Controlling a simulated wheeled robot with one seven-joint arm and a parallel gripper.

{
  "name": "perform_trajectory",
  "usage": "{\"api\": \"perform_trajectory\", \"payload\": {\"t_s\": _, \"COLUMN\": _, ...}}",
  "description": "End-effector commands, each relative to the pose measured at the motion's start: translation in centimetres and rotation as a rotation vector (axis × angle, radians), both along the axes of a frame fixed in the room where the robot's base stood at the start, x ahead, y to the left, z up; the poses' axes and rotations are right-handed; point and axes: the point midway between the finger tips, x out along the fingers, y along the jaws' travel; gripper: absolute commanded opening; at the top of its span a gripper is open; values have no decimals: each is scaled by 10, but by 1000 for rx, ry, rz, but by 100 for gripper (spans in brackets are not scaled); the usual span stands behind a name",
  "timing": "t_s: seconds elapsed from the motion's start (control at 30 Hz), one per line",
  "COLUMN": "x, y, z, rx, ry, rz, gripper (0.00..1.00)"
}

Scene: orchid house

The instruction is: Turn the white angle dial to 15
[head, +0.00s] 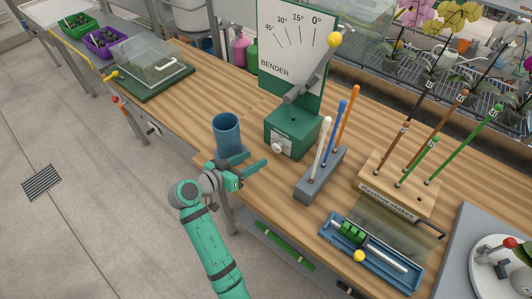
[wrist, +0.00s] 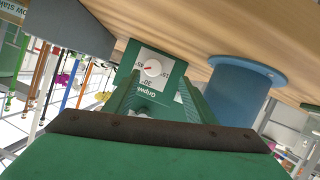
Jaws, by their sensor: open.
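The white angle dial (head: 278,147) is on the front of the green bender base (head: 303,139). In the wrist view the dial (wrist: 153,68) is a round white knob with a short red mark on its left side, on a white plate with numbers. The plate is tilted in that view, and I cannot tell the exact setting. My gripper (head: 250,163) is open and empty, in front of the bench edge, short of the dial and to its left. In the wrist view its green fingers (wrist: 160,82) spread either side of the dial, apart from it.
A blue cup (head: 227,134) stands close behind my gripper. A grey holder (head: 320,178) with white, blue and orange rods stands right of the bender. The bender's yellow-knobbed lever (head: 317,70) rises above. A wooden stake block (head: 398,187) and blue tray (head: 345,262) lie further right.

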Motion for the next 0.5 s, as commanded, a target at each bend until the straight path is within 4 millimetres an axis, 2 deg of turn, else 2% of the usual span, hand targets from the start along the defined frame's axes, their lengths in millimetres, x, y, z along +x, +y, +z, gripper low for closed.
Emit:
{"api": "perform_trajectory", "payload": {"t_s": 0.1, "x": -7, "y": -11, "z": -15, "rx": 229, "ry": -173, "rz": 8, "gripper": 50}}
{"api": "perform_trajectory", "payload": {"t_s": 0.23, "x": -15, "y": -23, "z": -20, "rx": 498, "ry": -368, "rz": 8, "gripper": 50}}
{"api": "perform_trajectory", "payload": {"t_s": 0.4, "x": -30, "y": -37, "z": -15, "rx": 812, "ry": -575, "rz": 4, "gripper": 50}}
{"api": "perform_trajectory", "payload": {"t_s": 0.5, "x": -37, "y": -43, "z": -9, "rx": 942, "ry": -655, "rz": 4, "gripper": 50}}
